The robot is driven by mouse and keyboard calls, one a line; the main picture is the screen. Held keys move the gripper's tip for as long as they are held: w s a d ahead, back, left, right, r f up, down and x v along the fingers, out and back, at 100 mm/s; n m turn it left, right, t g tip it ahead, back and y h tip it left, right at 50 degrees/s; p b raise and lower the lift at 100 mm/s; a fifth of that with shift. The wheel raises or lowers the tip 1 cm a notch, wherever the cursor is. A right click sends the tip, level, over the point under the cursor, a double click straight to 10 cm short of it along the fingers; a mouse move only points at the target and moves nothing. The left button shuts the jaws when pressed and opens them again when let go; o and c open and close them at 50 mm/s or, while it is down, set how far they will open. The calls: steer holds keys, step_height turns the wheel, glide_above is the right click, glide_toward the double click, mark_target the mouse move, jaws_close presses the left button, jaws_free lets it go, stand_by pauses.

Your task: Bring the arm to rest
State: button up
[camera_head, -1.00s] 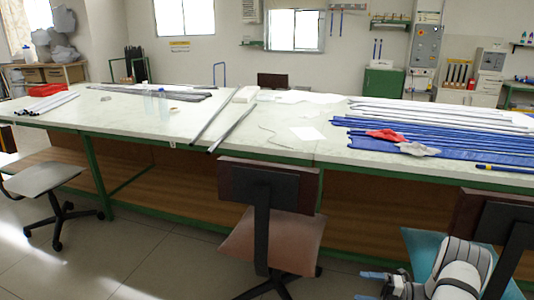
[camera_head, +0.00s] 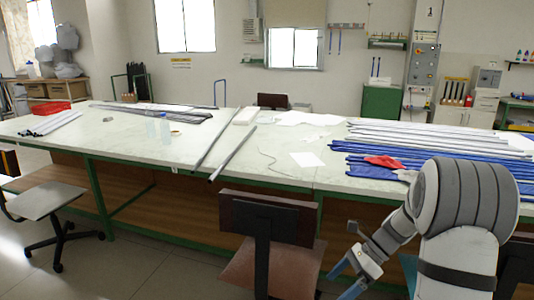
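My gripper (camera_head: 347,276) is at the lower right of the head view, in front of the table's near edge and to the right of the middle chair. Its two blue-tipped fingers are spread apart, and nothing shows between them. My grey and white arm rises at the right and hides part of the table edge and of the blue rods.
A long white-topped table (camera_head: 275,165) crosses the view. It bears blue rods (camera_head: 365,158), white rods (camera_head: 420,134), a red cloth (camera_head: 384,161), two grey rods (camera_head: 232,153) and a red tray (camera_head: 52,108). Chairs (camera_head: 268,215) stand along its front, one (camera_head: 45,200) at left.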

steer(key=s+a+r+n+t+h+p, duration=0.1)
steer(key=s+r+n+h+p, duration=0.3)
steer(key=s+r+n, duration=0.5)
steer(key=s+a+r+n+t+h+p, duration=0.2)
steer(key=s+r+n+t+h+p, duration=0.2)
steer(key=s+r+n, duration=0.5)
steer(key=shift+s+a+r+n+h, duration=0.2)
steer(key=shift+a+r+n+h, duration=0.1)
steer(key=shift+n, duration=0.7)
